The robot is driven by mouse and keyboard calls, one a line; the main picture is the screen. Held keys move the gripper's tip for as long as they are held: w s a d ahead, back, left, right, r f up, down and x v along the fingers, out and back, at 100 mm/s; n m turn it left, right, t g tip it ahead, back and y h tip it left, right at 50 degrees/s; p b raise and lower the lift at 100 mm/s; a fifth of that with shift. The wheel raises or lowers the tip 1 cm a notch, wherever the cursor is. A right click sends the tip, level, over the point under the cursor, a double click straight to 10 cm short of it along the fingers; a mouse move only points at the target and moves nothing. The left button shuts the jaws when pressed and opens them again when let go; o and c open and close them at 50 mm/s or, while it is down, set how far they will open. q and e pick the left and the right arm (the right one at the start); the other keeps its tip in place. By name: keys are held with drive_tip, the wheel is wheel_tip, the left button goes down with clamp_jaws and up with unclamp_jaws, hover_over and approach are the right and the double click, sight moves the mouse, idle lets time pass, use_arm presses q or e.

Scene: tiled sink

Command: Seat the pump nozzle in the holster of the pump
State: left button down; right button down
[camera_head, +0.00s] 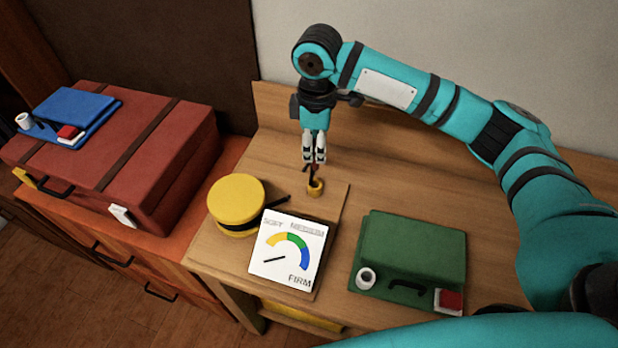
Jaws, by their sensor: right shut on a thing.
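My right gripper (314,162) points down over the back of the wooden bench. It is shut on a small dark piece, likely the pump nozzle (313,172), with its tip down. The nozzle is at the small yellow ring-shaped holster (316,188); whether it is inside or just above it I cannot tell. The round yellow pump (236,200) sits to the left, with a short dark piece reaching from its right side. A white gauge (288,250) marked SOFT, MEDIUM and FIRM stands in front. My left gripper is out of view.
A green case (412,250) with a white roll and a red block lies on the right of the bench (375,180). A red suitcase (115,150) with a blue item (75,112) on top sits at the left. The wall is close behind.

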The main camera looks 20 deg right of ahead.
sight(315, 169)
drive_tip(key=f, duration=0.5)
drive_tip(key=f+p, duration=0.1)
drive_tip(key=f, duration=0.2)
drive_tip(key=shift+s, duration=0.25)
drive_tip(key=shift+f, duration=0.1)
drive_tip(key=c, duration=1.3)
unclamp_jaws()
drive_tip(key=shift+f, duration=0.1)
wheel_tip(315, 169, up, 12)
drive_tip(key=shift+w+r+b, duration=0.1)
drive_tip(key=shift+r+b, duration=0.05)
drive_tip(key=shift+b, duration=0.8)
